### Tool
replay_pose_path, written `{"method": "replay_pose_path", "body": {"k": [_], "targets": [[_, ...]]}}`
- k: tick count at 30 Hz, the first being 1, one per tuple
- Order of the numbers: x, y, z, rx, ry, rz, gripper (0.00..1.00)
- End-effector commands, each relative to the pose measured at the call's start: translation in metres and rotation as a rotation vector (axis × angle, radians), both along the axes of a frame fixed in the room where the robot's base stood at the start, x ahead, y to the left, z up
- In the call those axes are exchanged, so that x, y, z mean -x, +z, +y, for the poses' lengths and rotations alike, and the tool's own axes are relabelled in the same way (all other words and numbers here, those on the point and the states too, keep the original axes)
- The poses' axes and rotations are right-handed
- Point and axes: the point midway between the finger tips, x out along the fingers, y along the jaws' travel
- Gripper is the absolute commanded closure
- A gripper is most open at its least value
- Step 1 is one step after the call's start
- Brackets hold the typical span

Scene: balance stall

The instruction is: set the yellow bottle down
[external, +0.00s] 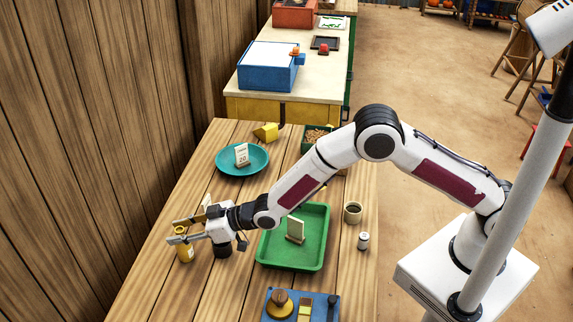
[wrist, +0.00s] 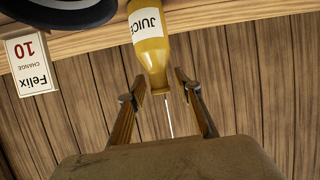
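The yellow bottle (external: 185,252) is upright at the near left of the wooden table, apparently standing on it. In the wrist view the bottle (wrist: 152,55) shows a white JUICE label, its neck pointing toward my fingers and its base out of frame. My gripper (external: 178,230) reaches in from the right at the height of the bottle's top. In the wrist view my gripper (wrist: 161,84) has its two fingers spread on either side of the neck, with a visible gap at least on the right side.
A dark round object (external: 222,251) stands just right of the bottle, below my gripper. A Felix card marked 10 (wrist: 28,62) shows beside it. A green tray (external: 321,250), a teal plate (external: 226,170), a cup (external: 352,212) and a small white-labelled jar (external: 363,241) are nearby. The plank wall is left.

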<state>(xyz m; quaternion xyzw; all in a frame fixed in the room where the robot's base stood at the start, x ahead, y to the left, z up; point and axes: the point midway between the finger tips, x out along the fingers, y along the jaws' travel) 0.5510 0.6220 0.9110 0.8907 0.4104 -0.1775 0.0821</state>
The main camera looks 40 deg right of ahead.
Motion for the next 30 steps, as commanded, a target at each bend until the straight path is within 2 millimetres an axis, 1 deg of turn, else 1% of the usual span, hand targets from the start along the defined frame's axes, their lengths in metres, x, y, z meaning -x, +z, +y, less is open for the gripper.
{"method": "replay_pose_path", "body": {"k": [14, 20, 30], "targets": [[0.002, 0.005, -0.002, -0.001, 0.000, -0.001, 0.67], [0.009, 0.009, -0.010, 0.000, 0.000, 0.000, 0.67], [0.027, 0.022, -0.032, -0.002, 0.000, -0.001, 0.67]]}}
